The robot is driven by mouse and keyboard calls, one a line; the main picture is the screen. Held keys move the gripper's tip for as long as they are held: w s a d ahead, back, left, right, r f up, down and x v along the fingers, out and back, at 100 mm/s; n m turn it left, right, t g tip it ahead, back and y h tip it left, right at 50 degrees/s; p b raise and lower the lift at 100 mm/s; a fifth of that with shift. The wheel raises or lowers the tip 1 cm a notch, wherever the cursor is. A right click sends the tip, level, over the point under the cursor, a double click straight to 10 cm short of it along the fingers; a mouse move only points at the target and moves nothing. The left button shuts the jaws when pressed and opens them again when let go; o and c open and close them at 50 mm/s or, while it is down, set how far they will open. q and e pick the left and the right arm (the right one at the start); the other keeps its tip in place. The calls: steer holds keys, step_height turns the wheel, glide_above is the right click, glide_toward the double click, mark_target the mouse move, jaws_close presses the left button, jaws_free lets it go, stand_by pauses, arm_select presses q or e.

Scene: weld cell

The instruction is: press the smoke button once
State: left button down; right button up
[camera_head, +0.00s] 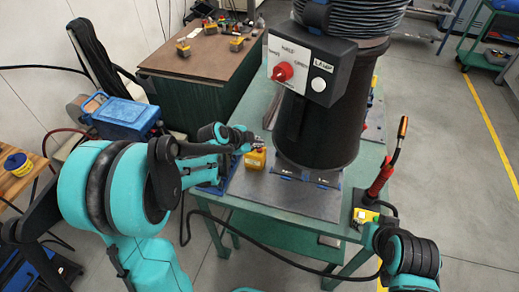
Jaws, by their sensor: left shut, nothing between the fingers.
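A small yellow box with a red button on top (256,158) sits on the green table, left of the black cylinder. I cannot read a label on it. My left gripper (256,143) is shut and empty, with its fingertips just above or at the red button; contact cannot be told. A dark control panel (318,68) on the cylinder carries a red knob (283,72) and a white round button (318,85) labelled LAMP. The other panel lettering is too small to read surely.
The black cylinder (318,130) stands on the green table (235,188). A red-handled torch (380,180) stands at the table's right. A black cable crosses the front. A brown table (205,55) behind holds several yellow boxes. The floor at right is open.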

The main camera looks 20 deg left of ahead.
mark_target(258, 151)
arm_select(q)
steer(key=shift+f, duration=0.1)
steer(key=shift+f+b, duration=0.35)
steer(key=shift+f+b, duration=0.4)
steer(key=shift+f, duration=0.05)
stand_by(0.6)
steer(key=shift+r, duration=0.2)
steer(key=shift+r+p, duration=0.7)
steer(key=shift+r, duration=0.1)
step_height(258, 151, up, 5)
steer(key=p, duration=0.4)
stand_by(0.4)
